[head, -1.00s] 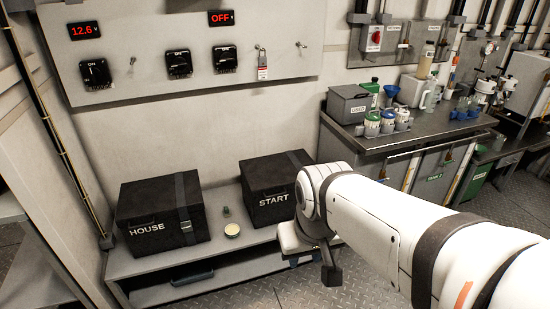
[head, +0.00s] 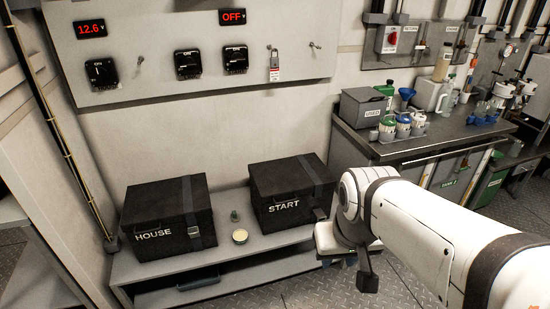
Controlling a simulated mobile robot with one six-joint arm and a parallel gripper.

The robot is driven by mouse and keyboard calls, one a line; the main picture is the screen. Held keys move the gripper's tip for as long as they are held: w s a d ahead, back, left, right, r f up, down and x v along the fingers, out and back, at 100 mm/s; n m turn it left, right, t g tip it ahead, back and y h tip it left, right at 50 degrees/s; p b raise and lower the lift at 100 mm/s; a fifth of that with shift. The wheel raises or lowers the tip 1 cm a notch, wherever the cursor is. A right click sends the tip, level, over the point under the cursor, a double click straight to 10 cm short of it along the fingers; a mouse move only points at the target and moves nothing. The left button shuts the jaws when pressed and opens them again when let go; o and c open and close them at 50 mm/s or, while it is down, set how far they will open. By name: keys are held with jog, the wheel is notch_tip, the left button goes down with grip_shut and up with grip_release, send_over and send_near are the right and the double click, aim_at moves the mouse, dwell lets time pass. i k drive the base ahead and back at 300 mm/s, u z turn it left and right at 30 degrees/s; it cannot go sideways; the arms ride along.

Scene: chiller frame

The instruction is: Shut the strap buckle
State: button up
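Two black boxes stand on a low grey shelf in the head view. The HOUSE box (head: 160,222) is at the left, with a dark strap (head: 190,200) running over its lid and down its front. A buckle (head: 194,232) shows low on that strap; whether it is fastened is too small to tell. The START box (head: 282,196) stands to the right, with a strap (head: 318,177) on its right side; its lower part is partly hidden by my arm. My gripper (head: 366,274) is right of the START box, apart from the HOUSE box; its fingers are not clear.
A small round tin (head: 240,236) and a small greenish item (head: 234,216) lie between the boxes on the shelf (head: 235,258). A switch panel (head: 150,60) hangs above. A workbench (head: 420,150) with bottles stands at the right. The plate floor in front is clear.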

aim_at(319, 212)
jog(key=i, duration=0.85)
jog(key=z, duration=0.05)
